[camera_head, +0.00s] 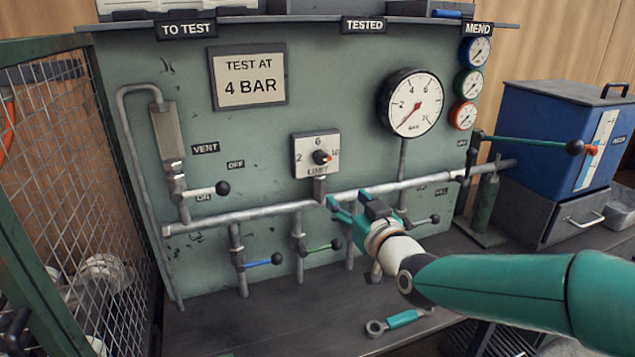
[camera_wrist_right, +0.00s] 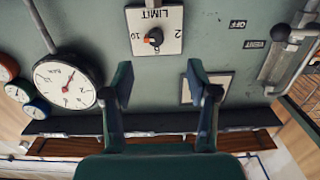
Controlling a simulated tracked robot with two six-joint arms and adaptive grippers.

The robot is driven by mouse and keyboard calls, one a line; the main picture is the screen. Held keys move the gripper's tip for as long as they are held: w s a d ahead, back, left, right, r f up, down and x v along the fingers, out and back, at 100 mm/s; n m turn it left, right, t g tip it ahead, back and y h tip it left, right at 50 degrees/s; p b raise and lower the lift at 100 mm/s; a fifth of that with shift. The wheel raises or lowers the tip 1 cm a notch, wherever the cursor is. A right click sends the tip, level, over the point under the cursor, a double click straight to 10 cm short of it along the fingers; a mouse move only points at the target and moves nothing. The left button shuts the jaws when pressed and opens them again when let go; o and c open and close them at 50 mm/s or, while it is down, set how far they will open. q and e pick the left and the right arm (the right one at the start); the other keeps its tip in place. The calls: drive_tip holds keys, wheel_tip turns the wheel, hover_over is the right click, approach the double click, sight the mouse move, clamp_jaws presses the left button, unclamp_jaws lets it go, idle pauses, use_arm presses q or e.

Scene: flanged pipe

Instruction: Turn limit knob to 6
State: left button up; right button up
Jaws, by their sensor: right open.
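The limit knob (camera_head: 321,157) is a small black dial with an orange mark on a white plate marked 2, 6 and 10. Its orange mark points to the right, towards the 10. In the right wrist view the knob (camera_wrist_right: 154,38) appears upside down, its orange mark on the side of the 10. My right gripper (camera_head: 334,207) is open and empty, below and slightly right of the knob, clear of it. In the wrist view its two fingers (camera_wrist_right: 159,74) are spread wide, with bare panel showing between them. My left gripper is not seen.
A horizontal pipe (camera_head: 270,209) with levers runs below the knob plate. A pressure gauge (camera_head: 411,102) is at right, and a "TEST AT 4 BAR" sign (camera_head: 248,76) is above left. A wrench (camera_head: 399,321) lies on the bench. A mesh cage (camera_head: 75,190) stands at left.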

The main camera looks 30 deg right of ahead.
sight(321, 162)
drive_tip(key=x, duration=0.5)
drive_tip(key=r+p+x, duration=0.1)
drive_tip(key=x, duration=0.5)
drive_tip(key=p+x, duration=0.1)
drive_tip(key=x, duration=0.4)
drive_tip(key=shift+w+d+r, duration=0.1)
drive_tip(key=shift+d+r, duration=0.25)
drive_tip(key=shift+d, duration=0.05)
clamp_jaws()
drive_tip(key=shift+a, duration=0.15)
